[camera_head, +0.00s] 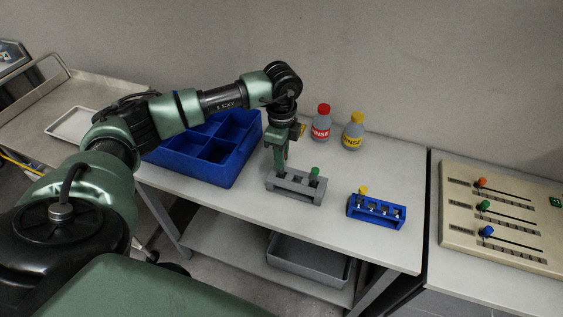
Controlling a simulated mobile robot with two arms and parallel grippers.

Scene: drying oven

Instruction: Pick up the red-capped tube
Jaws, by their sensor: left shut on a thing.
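My left gripper (281,154) points down over the left end of the grey rack (304,194). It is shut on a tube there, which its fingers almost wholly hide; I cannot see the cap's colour. No red tube cap shows in the open. A green-capped tube (315,172) stands upright in the right end of the grey rack, apart from my gripper. My right gripper is not in view.
A blue rack (376,212) with a yellow-capped tube (363,191) stands to the right. A red-capped bottle (321,124) and a yellow-capped bottle (353,133) stand behind. A blue divided bin (222,172) is at the left, a slider panel (500,215) at the right.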

